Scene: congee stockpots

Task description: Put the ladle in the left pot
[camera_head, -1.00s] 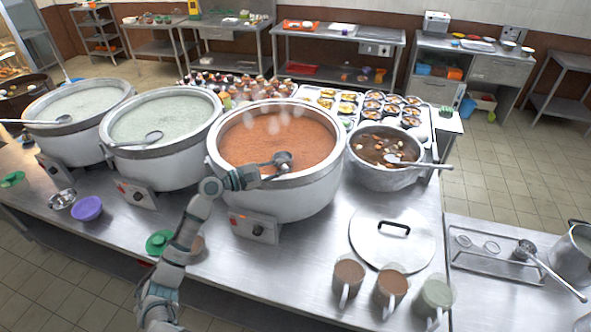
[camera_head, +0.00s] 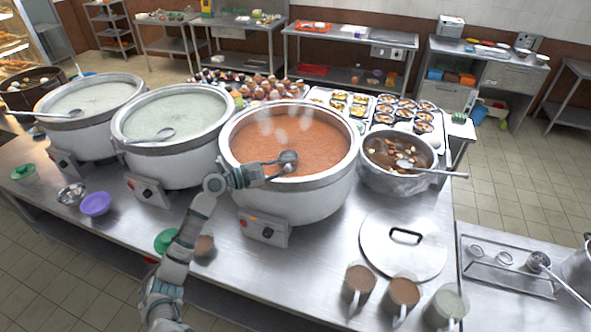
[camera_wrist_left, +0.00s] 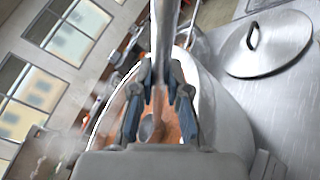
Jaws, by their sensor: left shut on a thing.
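Three big white pots stand in a row in the head view: the leftmost (camera_head: 92,141) and the middle one (camera_head: 178,174) hold pale congee, and the right one (camera_head: 305,203) holds orange congee. My left gripper (camera_head: 262,172) is over the near left rim of the orange pot. It is shut on the ladle, whose dark bowl (camera_head: 288,157) is over or at the orange surface; contact is unclear. In the left wrist view the ladle's handle (camera_wrist_left: 165,38) runs between the fingers (camera_wrist_left: 158,98). My right gripper is not in view.
Other ladles rest across the leftmost pot (camera_head: 60,114) and middle pot (camera_head: 150,137). A smaller steel pot (camera_head: 397,182) stands right of the orange pot. A lid (camera_head: 385,262), mugs (camera_head: 357,285) and a purple bowl (camera_head: 95,204) sit on the steel counter (camera_head: 310,290).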

